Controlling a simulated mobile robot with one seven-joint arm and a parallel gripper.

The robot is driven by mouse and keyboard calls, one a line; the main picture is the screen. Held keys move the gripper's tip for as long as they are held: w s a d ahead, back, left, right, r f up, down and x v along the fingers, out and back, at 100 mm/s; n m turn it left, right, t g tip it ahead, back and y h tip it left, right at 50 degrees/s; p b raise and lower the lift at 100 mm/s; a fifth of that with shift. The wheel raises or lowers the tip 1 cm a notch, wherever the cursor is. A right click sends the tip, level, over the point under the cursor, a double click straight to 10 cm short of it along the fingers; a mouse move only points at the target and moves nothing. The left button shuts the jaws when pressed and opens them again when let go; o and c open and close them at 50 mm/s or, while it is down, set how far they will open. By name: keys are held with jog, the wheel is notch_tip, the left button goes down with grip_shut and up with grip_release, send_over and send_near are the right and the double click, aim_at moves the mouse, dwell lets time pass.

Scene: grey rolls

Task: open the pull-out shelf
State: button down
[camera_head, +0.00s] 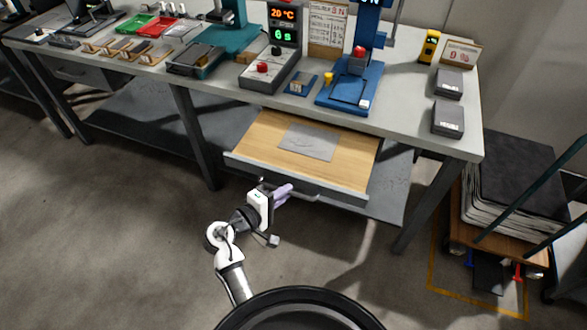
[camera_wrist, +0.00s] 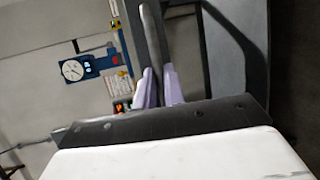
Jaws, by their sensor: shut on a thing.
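The pull-out shelf (camera_head: 355,165) has a light wooden top and a dark front edge. It stands out from under the workbench, with its wooden surface in open view. A grey rectangular sheet (camera_head: 308,143) lies flat on it. A dark handle (camera_head: 308,196) runs along the shelf's front. My gripper (camera_head: 286,190), with pale purple fingers, is shut on the handle left of its right end. In the wrist view my gripper (camera_wrist: 160,88) has its fingers on either side of a dark bar (camera_wrist: 153,35). The exact contact is partly hidden by the fingers.
The grey workbench (camera_head: 405,115) carries a blue test stand (camera_head: 350,88), a control box (camera_head: 270,70) and grey boxes (camera_head: 448,118). A bench leg (camera_head: 195,135) stands left of the shelf. A loaded cart (camera_head: 510,180) stands at right. The floor in front is clear.

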jog(key=shift+s+a+p, duration=0.1)
jog(key=shift+s+a, duration=0.2)
jog(key=shift+s, duration=0.55)
jog(key=shift+s+a+p, duration=0.1)
jog(key=shift+s+a, duration=0.15)
jog(key=shift+s, duration=0.65)
jog(key=shift+s+a+p, duration=0.1)
jog(key=shift+s+a, duration=0.2)
jog(key=shift+s, duration=0.55)
jog(key=c, duration=1.5)
grip_release()
jog(key=b+v, duration=0.2)
jog(key=v, duration=1.1)
jog(key=shift+s+a, duration=0.25)
jog(key=shift+r, duration=0.1)
